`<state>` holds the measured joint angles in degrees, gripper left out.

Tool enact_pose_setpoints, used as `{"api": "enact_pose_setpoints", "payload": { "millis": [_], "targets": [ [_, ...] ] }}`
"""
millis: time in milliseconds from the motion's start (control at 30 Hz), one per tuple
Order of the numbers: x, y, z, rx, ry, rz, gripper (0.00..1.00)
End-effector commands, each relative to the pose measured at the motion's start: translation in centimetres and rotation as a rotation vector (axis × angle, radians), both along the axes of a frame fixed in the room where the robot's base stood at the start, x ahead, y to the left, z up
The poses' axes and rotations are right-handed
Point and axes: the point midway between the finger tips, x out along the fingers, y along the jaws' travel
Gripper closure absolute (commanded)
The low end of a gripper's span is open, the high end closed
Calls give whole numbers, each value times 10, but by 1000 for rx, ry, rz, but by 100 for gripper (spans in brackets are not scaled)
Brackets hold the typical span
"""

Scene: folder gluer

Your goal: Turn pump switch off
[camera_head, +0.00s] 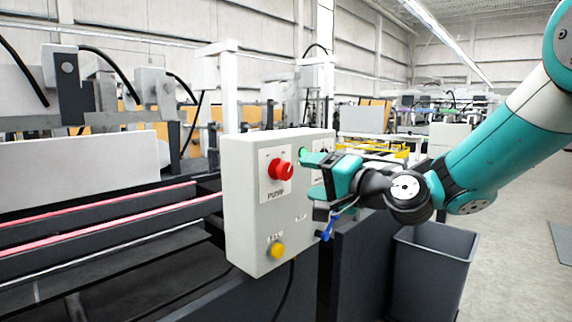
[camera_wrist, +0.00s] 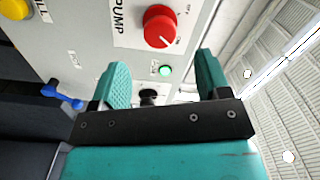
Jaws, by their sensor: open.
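The red rotary knob (camera_head: 280,169) sits on a white plate marked PUMP on the front of the grey control box (camera_head: 245,225). In the wrist view the red knob (camera_wrist: 160,26) is near the top, beyond my fingertips, with a small pale mark on its lower edge. My gripper (camera_head: 313,175) is open, just right of the knob in the head view and apart from it. In the wrist view its two teal fingers (camera_wrist: 162,66) straddle a green lamp (camera_wrist: 166,71) and a black knob (camera_wrist: 148,96). Nothing is held.
A yellow button (camera_head: 277,250) is low on the box and shows in the wrist view (camera_wrist: 15,8). A blue-handled part (camera_wrist: 62,97) is at the wrist view's left. A dark bin (camera_head: 432,265) stands below my arm. Machine rails (camera_head: 110,215) run left; floor is clear at right.

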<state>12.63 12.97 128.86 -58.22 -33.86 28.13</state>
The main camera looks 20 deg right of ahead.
Motion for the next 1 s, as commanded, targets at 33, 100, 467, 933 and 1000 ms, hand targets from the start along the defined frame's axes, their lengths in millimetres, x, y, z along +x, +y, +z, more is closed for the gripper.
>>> {"api": "enact_pose_setpoints", "payload": {
  "millis": [33,100,467,933,1000],
  "targets": [
    [10,8,4,0,1,5,30],
    [23,16,3,-1,0,5,30],
    [64,41,1,-2,-1,0,30],
    [66,42,0,-1,0,-1,62],
    [66,41,0,-1,0,-1,78]
  ]
}}
